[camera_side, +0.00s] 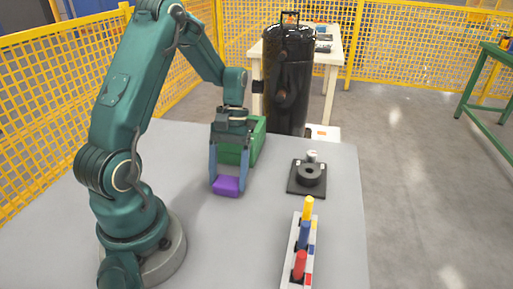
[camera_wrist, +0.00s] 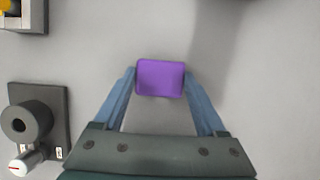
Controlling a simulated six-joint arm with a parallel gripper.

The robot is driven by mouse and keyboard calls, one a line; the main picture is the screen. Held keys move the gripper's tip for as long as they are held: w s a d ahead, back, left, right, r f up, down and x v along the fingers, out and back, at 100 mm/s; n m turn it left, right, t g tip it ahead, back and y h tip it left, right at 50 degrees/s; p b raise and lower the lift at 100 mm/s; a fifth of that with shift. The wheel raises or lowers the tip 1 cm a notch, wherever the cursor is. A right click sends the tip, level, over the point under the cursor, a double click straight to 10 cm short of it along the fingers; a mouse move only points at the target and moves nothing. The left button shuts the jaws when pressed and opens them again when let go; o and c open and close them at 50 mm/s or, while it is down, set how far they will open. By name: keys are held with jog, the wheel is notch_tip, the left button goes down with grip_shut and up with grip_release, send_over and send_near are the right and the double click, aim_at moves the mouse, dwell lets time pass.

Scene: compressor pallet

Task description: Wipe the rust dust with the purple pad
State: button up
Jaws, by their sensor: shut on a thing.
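My gripper (camera_side: 228,186) points down over the grey table (camera_side: 210,255) and is shut on the purple pad (camera_side: 226,187). In the wrist view the pad (camera_wrist: 160,78) sits between the two blue fingertips, which press on its left and right sides. The pad is at or close to the table surface; I cannot tell if it touches. I cannot make out any rust dust in either view; the table around the pad looks plain grey.
A green box (camera_side: 258,140) stands right behind my gripper. A black fixture (camera_side: 307,177) with a round part lies to the right. A rack with yellow, blue and red pegs (camera_side: 289,262) is at front right. A black tank (camera_side: 289,80) stands beyond the table. The front middle is clear.

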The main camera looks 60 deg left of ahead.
jog(key=shift+s+d, duration=1.1)
notch_tip(320, 180, up, 8)
